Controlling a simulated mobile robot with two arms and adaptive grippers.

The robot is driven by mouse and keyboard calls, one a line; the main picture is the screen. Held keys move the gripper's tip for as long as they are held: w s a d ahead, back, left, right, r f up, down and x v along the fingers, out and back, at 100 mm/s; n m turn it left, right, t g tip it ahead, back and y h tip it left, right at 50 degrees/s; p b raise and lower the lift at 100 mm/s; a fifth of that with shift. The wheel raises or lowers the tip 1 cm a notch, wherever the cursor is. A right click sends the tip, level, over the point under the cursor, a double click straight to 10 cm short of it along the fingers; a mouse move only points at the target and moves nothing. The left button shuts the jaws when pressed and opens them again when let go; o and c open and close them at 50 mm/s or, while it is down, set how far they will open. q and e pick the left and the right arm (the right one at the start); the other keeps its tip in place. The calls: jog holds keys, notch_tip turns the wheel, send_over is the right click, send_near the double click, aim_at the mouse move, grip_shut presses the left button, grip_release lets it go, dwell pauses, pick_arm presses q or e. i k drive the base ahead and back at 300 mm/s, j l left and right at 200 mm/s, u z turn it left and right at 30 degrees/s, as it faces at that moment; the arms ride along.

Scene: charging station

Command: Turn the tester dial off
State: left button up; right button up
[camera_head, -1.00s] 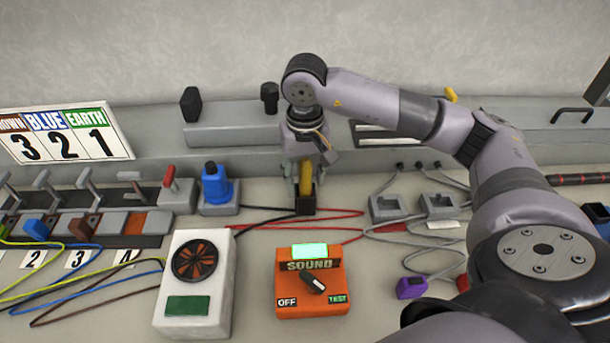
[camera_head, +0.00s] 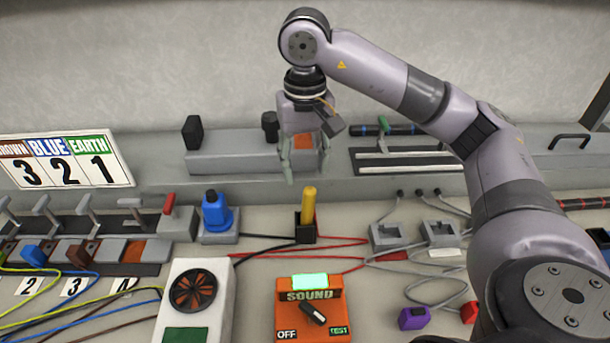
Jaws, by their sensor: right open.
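The orange tester box (camera_head: 290,322) sits at the lower middle of the bench in the head view. It has a lit green screen (camera_head: 310,281), the word SOUND, and OFF at left and TEST at right. Its black dial (camera_head: 313,312) has a pale pointer line that slants toward the lower right, on the TEST side. My right gripper (camera_head: 306,172) is open and empty, pointing down above and behind a yellow-handled piece (camera_head: 309,206) standing in a black holder. It is well away from the dial. My left gripper is not in view.
A white box with a round fan (camera_head: 195,290) stands left of the tester. A blue plug (camera_head: 215,212) and a row of levers (camera_head: 90,215) are further left. Loose cables and a purple connector (camera_head: 413,318) lie to the right. Red and black wires run behind the tester.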

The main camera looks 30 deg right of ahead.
aim_at(315, 315)
jog(key=k+j, duration=1.15)
jog(key=k, duration=0.15)
